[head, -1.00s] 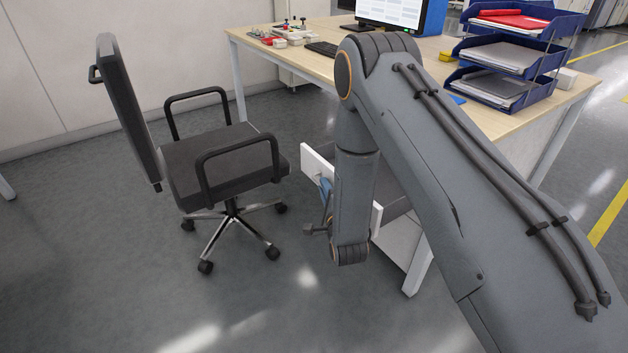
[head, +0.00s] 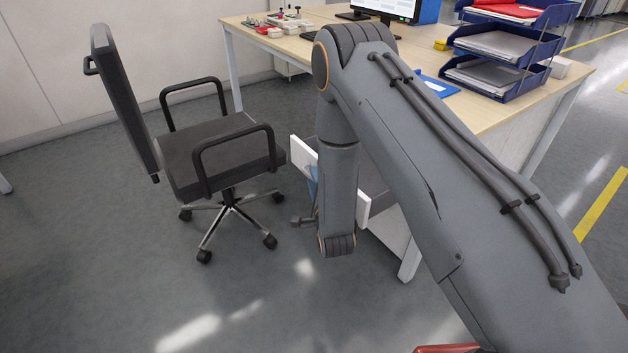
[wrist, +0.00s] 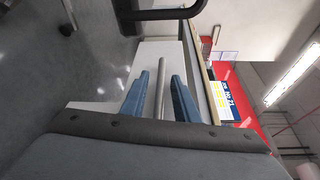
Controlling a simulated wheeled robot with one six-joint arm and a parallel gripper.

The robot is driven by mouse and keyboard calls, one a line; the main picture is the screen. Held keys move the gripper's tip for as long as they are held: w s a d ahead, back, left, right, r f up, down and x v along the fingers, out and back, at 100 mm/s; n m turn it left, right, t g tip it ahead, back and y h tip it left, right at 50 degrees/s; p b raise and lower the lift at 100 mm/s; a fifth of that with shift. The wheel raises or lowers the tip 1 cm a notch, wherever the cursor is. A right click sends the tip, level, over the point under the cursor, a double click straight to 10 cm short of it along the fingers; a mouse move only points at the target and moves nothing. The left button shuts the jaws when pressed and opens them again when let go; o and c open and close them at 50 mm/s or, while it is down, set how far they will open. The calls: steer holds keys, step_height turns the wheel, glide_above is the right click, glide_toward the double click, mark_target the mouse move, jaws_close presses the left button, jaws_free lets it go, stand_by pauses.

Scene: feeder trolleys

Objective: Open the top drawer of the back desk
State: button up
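The back desk (head: 489,112) has a light wood top. Its white drawer front (head: 301,157) stands out from the desk body, with part of the grey drawer box (head: 371,180) showing behind, so the drawer is partly out. My arm hides much of the drawer front. My gripper (wrist: 162,76) has blue fingers. In the wrist view, they lie on either side of the grey bar handle (wrist: 161,95), with visible gaps, so it looks open around the handle. In the head view, only a little of the blue shows beside my arm.
A black office chair (head: 215,150) stands left of the drawer, its armrest near the drawer front. Blue letter trays (head: 490,85), a monitor and small parts lie on the desk top.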

steer(key=shift+s, duration=0.1)
steer(key=v, duration=0.7)
steer(key=shift+s+p, duration=0.3)
steer(key=shift+s, duration=0.05)
